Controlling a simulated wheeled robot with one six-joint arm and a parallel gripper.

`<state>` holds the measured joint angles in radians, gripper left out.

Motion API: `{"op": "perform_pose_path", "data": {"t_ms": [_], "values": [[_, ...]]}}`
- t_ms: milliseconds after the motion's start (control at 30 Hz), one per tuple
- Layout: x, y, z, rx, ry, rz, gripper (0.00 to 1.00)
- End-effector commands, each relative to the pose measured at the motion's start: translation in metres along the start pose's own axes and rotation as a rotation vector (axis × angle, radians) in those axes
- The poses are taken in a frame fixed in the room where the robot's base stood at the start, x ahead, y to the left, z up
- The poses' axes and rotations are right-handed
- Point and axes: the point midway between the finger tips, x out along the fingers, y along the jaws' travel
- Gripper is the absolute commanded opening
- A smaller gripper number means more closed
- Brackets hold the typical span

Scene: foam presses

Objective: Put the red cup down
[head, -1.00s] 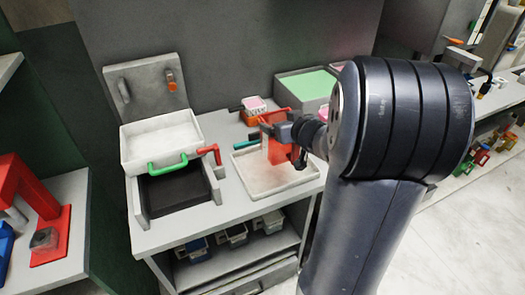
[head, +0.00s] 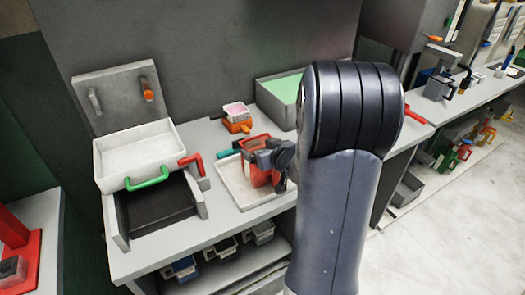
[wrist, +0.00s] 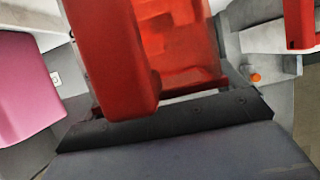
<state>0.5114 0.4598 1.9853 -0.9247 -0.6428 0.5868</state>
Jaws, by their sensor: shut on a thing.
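The red cup (head: 257,178) is in my gripper (head: 276,163), over the white tray (head: 229,188) on the bench. Its open top shows in the head view. I cannot tell whether its base touches the tray. In the wrist view a thick red bar, seemingly its handle (wrist: 115,60), fills the foreground, with the red cup wall (wrist: 180,45) behind it. My gripper is shut on the cup. The fingertips are mostly hidden.
An orange cup with pink foam (head: 236,110) stands behind the tray. A grey box with green inside (head: 280,92) is at the back right. A press with a white box (head: 135,155), a green handle and a red lever (head: 192,162) stands left. Bins sit below.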

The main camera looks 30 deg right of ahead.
Motion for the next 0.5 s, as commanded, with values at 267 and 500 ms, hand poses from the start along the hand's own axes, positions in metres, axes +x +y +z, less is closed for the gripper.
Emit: {"op": "perform_pose_path", "data": {"t_ms": [267,500], "values": [[0.0006,-0.0001,0.0012,0.000,0.001,0.000,0.54],[0.0008,-0.0001,0.0019,0.000,0.000,0.000,1.00]]}}
